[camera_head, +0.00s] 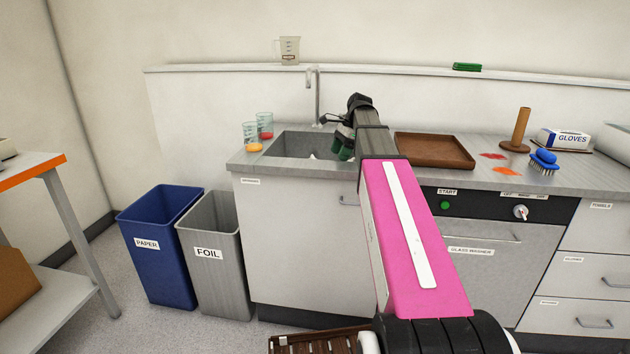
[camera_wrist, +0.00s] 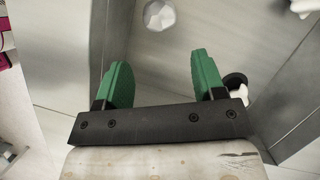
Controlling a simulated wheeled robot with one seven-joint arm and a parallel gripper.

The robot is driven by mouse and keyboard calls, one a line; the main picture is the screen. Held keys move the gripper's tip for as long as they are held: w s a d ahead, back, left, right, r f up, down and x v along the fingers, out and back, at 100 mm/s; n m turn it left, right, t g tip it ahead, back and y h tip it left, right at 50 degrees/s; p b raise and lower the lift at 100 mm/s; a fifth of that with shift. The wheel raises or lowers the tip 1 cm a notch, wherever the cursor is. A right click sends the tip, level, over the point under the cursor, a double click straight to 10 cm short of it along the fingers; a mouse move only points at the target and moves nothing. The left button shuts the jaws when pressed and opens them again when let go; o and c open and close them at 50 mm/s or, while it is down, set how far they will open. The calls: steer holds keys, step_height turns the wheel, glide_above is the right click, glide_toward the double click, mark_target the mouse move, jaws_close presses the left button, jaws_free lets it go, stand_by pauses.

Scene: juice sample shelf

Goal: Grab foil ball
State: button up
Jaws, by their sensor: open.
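My gripper (camera_wrist: 160,78) is open and empty, its two green fingers apart, reaching down into the grey sink (camera_head: 285,148). It also shows in the head view (camera_head: 343,146), partly hidden by my arm. A pale grey, crumpled ball (camera_wrist: 158,15), which looks like the foil ball, lies on the sink floor beyond the fingertips, near the top edge of the wrist view. A whiter crumpled piece (camera_wrist: 303,6) is at the top right corner. Another white piece (camera_wrist: 240,93) lies by the dark drain (camera_wrist: 235,80), right of the right finger. Whether these are foil or paper is unclear.
Sink walls stand close on both sides of my gripper. A faucet (camera_head: 316,98) rises behind the sink, and two beakers (camera_head: 265,125) (camera_head: 251,137) stand left of it. A brown tray (camera_head: 434,151) is to the right. Blue PAPER (camera_head: 165,270) and grey FOIL (camera_head: 222,280) bins stand below left.

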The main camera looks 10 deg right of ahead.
steer(key=x, duration=0.5)
steer(key=shift+a+f, duration=0.2)
steer(key=shift+a, duration=0.25)
steer(key=shift+x, duration=2.85)
steer(key=shift+d, duration=0.15)
steer(key=shift+c, duration=0.3)
steer(key=c, duration=0.6)
